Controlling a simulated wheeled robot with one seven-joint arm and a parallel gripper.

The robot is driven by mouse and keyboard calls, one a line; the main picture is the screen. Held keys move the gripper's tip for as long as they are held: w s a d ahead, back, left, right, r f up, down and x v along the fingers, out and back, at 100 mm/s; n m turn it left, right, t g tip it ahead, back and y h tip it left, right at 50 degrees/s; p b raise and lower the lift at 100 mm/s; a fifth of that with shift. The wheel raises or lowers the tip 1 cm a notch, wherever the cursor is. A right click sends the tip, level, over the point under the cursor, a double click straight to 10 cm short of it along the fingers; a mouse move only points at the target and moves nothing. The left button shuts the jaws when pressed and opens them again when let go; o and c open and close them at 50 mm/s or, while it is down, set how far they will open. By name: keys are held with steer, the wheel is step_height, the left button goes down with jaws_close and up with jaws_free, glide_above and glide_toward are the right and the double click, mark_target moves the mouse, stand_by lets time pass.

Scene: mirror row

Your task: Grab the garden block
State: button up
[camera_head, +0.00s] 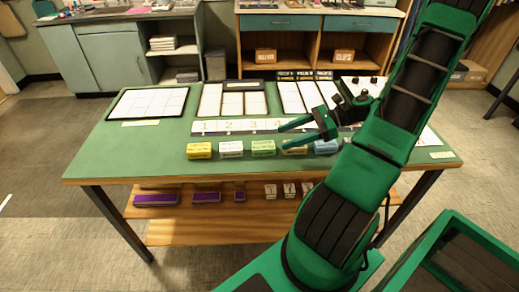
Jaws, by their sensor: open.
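A row of several small labelled blocks lies along the front of the green table (130,160). From left to right they are a yellow block (199,150), a white block (231,149), a green block (263,148), a partly covered cream-orange block (294,150) and a blue block (326,147). The lettering is too small to read, so I cannot tell which is the garden block. My gripper (283,137) is open and empty, its fingers pointing left. In the picture it appears just above the cream-orange block; its height over the table is unclear.
A numbered white strip (240,126) runs behind the blocks. Gridded boards (148,102) and card panels (232,100) lie farther back. A lower shelf (220,228) holds purple boxes (156,199) and small white blocks. The table's front left is clear.

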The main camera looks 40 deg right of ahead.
mark_target(264, 144)
steer(key=shift+x, duration=3.8)
steer(key=c, duration=1.1)
